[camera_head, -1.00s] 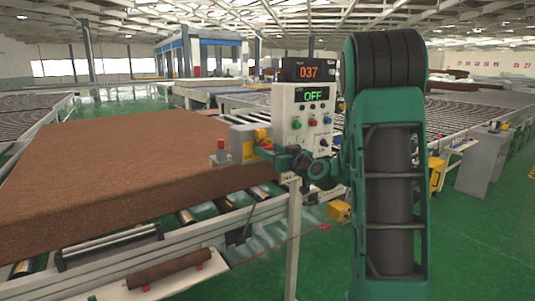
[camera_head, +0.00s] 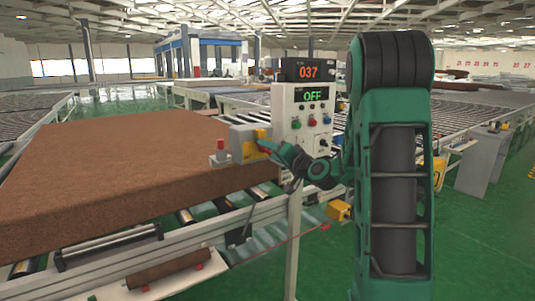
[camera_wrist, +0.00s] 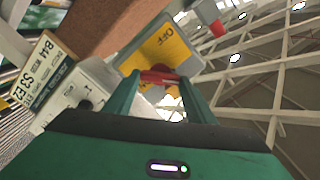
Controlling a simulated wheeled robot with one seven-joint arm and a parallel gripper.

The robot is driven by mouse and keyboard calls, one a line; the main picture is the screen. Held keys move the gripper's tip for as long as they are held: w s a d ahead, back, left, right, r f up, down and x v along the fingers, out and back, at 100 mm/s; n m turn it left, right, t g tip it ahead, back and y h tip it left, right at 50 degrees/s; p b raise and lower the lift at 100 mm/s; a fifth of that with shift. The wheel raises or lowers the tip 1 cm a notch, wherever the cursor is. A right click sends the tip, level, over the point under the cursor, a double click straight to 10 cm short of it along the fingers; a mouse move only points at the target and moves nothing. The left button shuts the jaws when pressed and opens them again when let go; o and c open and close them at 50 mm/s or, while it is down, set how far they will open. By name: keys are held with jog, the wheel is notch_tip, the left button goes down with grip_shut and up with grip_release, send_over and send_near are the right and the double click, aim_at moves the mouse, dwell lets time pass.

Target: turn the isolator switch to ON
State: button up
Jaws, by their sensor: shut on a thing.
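The isolator switch is a grey box (camera_head: 243,145) with a yellow plate, mounted at the conveyor's edge left of the white control panel. In the wrist view its yellow plate (camera_wrist: 166,52) carries the word OFF, and a red handle (camera_wrist: 158,77) lies across between my fingertips. My gripper (camera_wrist: 157,80) is shut on the red handle. In the head view my gripper (camera_head: 270,148) reaches the switch from the right and hides much of its handle. Any ON mark is not readable.
The white control panel (camera_head: 289,122) stands close to my gripper, with a green OFF display and coloured buttons. A red-topped button box (camera_head: 220,154) is just left of the switch. A large brown mattress (camera_head: 120,165) lies on the roller conveyor.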

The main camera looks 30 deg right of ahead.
jog(key=shift+f+m, duration=0.2)
jog(key=shift+m, duration=3.8)
jog(key=shift+d, duration=0.1)
jog(key=o, duration=1)
jog(key=shift+f, duration=0.1)
jog(key=shift+o, duration=0.2)
jog(key=s, duration=1)
jog(key=shift+s+d, duration=0.15)
jog(key=shift+s, duration=0.2)
